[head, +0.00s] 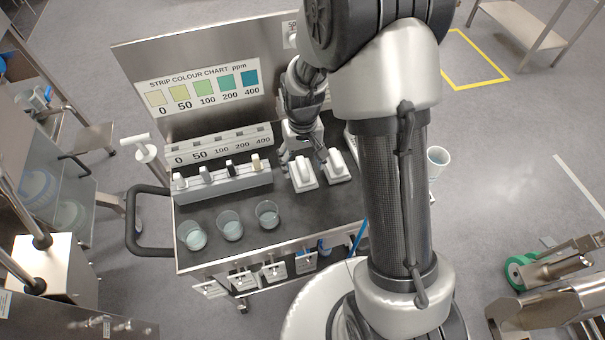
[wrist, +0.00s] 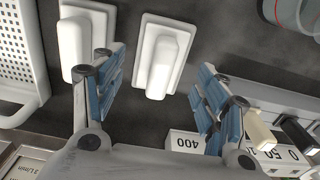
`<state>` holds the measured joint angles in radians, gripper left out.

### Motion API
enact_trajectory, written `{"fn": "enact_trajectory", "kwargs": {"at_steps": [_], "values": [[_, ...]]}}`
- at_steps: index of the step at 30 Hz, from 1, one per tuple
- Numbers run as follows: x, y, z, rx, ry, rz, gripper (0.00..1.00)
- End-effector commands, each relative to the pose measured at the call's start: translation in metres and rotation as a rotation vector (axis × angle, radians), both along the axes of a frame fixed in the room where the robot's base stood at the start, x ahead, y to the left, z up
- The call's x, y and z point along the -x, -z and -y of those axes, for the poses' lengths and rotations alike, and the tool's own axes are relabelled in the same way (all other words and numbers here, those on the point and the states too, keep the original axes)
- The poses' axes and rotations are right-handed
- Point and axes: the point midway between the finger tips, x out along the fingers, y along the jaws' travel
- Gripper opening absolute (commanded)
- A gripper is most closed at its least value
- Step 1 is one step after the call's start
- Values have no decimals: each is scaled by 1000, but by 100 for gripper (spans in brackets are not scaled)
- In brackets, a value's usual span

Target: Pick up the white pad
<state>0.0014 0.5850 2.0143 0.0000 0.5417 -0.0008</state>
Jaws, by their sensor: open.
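Two white pads, each a flat plate with a raised rounded grip, lie side by side on the dark cart top. In the head view the left one (head: 304,177) is nearer the strip rack and the right one (head: 338,169) is beside it. In the wrist view the nearer-to-rack pad (wrist: 163,58) shows between my open fingers, and the other pad (wrist: 84,42) is to the left, partly behind the left finger. My gripper (head: 304,157) points down over the pads, open and empty; it also shows in the wrist view (wrist: 160,72). I cannot tell the exact height gap.
A strip rack (head: 222,185) with white, dark and cream grips stands left of the pads, before a label block (head: 217,147). Beakers (head: 230,225) stand at the cart's front. A colour chart panel (head: 205,85) rises behind. A perforated light part (wrist: 15,55) is at the wrist view's left.

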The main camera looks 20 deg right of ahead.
Motion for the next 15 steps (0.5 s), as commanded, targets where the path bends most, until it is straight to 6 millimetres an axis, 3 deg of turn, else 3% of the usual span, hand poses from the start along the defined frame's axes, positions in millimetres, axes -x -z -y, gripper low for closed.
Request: {"fn": "enact_trajectory", "kwargs": {"at_steps": [1, 4, 11, 15], "values": [[1, 13, -1, 0, 0, -3, 67], [1, 24, -1, 0, 0, -2, 67], [0, 24, -1, 0, 0, 0, 67], [0, 24, -1, 0, 0, 0, 58]]}}
